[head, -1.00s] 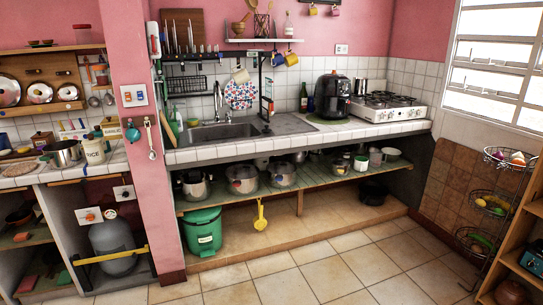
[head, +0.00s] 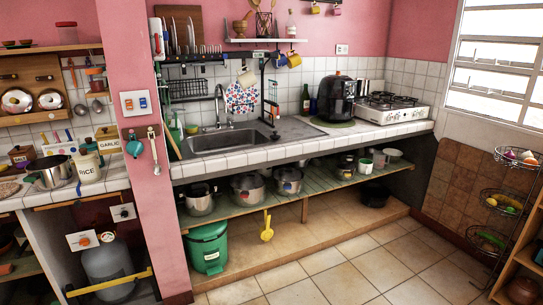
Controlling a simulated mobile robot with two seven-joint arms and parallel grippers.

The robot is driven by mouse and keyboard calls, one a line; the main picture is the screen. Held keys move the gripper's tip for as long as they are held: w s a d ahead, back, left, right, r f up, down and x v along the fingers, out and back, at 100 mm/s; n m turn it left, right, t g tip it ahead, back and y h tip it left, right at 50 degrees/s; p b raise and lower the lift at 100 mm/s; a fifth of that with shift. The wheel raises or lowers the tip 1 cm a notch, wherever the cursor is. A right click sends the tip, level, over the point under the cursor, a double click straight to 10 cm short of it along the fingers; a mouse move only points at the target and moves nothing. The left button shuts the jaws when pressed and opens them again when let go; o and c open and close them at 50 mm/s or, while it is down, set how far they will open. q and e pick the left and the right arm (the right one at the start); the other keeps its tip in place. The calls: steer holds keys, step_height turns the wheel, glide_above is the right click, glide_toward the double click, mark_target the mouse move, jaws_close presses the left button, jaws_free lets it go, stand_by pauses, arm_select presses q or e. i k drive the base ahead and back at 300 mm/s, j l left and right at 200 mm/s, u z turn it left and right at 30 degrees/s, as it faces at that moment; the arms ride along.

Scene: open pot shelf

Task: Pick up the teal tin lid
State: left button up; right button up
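I cannot make out with certainty a separate teal tin lid. A cream tin marked RICE (head: 88,168) stands in front of the garlic tin, beside a steel pot (head: 50,172). Neither of my grippers shows in the head view.
The pink pillar (head: 130,60) divides the left counter from the tiled sink counter (head: 270,153). Pots stand on the green shelf (head: 235,208) below. A green bin (head: 207,250) stands under it. The tiled floor (head: 340,270) in front is clear.

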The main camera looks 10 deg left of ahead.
mark_target(89, 144)
steer(key=i+j, duration=0.1)
steer(key=j, duration=0.45)
steer(key=i+j, duration=0.1)
steer(key=j, duration=0.45)
steer(key=i+j+z, duration=0.1)
steer(key=j, duration=1)
steer(key=i, duration=0.05)
